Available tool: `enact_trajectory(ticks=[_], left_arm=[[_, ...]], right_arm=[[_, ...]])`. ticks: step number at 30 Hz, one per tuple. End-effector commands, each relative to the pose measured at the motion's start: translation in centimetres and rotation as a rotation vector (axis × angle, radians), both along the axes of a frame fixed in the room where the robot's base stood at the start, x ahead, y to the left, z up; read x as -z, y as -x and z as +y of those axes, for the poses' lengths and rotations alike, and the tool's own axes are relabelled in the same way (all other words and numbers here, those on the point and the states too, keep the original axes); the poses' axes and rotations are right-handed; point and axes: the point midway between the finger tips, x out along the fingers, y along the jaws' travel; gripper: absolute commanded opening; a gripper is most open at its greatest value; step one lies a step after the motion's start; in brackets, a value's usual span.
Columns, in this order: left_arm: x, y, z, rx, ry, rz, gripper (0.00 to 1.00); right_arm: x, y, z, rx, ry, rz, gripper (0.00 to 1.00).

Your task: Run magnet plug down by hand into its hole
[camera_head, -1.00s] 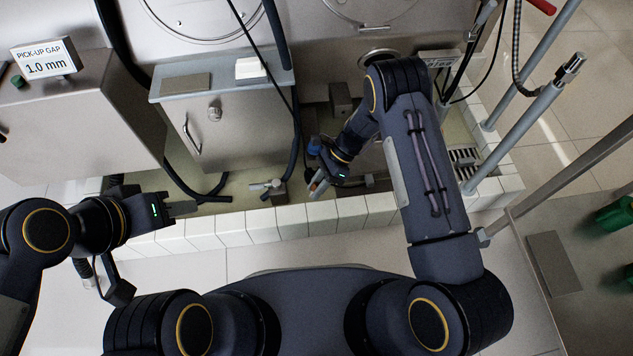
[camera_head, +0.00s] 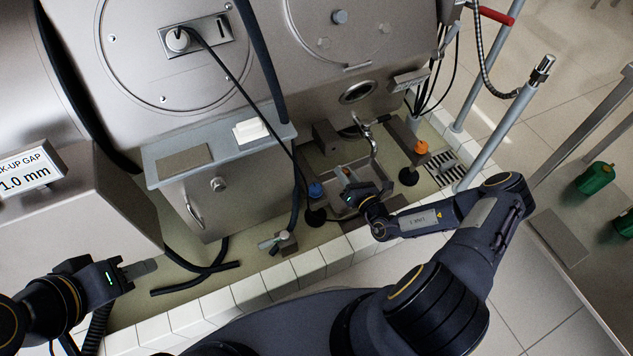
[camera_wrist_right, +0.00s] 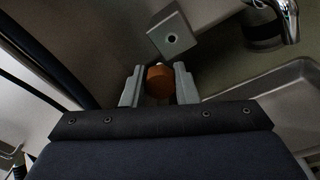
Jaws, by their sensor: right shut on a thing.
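My right gripper (camera_wrist_right: 158,84) is shut on a brown-orange rounded piece, which looks like the magnet plug (camera_wrist_right: 159,80), seen between the two grey fingers in the right wrist view. Ahead of it in that view is a grey block (camera_wrist_right: 172,37) with a small dark hole in its face; plug and hole are apart. In the head view my right gripper (camera_head: 343,177) is low over the tiled pit, by the sink-like tray; the plug is too small to make out there. My left gripper (camera_head: 140,268) is away at the left; its finger gap is unclear.
A blue knob (camera_head: 316,190) stands left of my right gripper and an orange knob (camera_head: 421,147) to its right. A curved metal spout (camera_head: 371,135) rises behind it. A grey cabinet (camera_head: 218,187) and dark hoses stand left. A white tiled kerb (camera_head: 330,255) runs in front.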

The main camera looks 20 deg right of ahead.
Motion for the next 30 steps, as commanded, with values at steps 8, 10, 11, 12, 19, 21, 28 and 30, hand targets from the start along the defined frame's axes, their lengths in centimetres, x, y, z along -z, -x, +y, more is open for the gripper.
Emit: enact_trajectory(ticks=[8, 10, 11, 12, 19, 21, 28, 30], left_arm=[[-0.1, 0.0, 0.0, 0.000, 0.000, 0.000, 0.36], [-0.1, 0.0, 0.0, 0.000, 0.000, 0.000, 0.36], [-0.1, 0.0, 0.0, 0.000, 0.000, 0.000, 0.36], [-0.1, 0.0, 0.0, 0.000, 0.000, 0.000, 0.36], [-0.9, 0.0, 0.0, 0.000, 0.000, 0.000, 0.36], [-0.5, 0.0, 0.0, 0.000, 0.000, 0.000, 0.36], [-0.2, 0.0, 0.0, 0.000, 0.000, 0.000, 0.36], [-0.1, 0.0, 0.0, 0.000, 0.000, 0.000, 0.36]], right_arm=[[0.2, 0.3, -2.1, 0.083, -0.002, -0.030, 0.00], [0.2, 0.3, -2.0, 0.081, -0.002, -0.029, 0.00], [0.2, 0.3, -2.0, 0.081, -0.002, -0.028, 0.00], [0.2, 0.3, -2.0, 0.081, -0.002, -0.028, 0.00], [0.0, 0.6, -2.0, 0.079, -0.003, -0.022, 0.00], [0.3, 0.0, -1.9, 0.077, -0.002, -0.024, 0.00], [0.3, -2.3, -1.5, 0.075, -0.002, -0.025, 0.00], [0.3, -2.9, -1.4, 0.076, -0.001, -0.024, 0.00]])
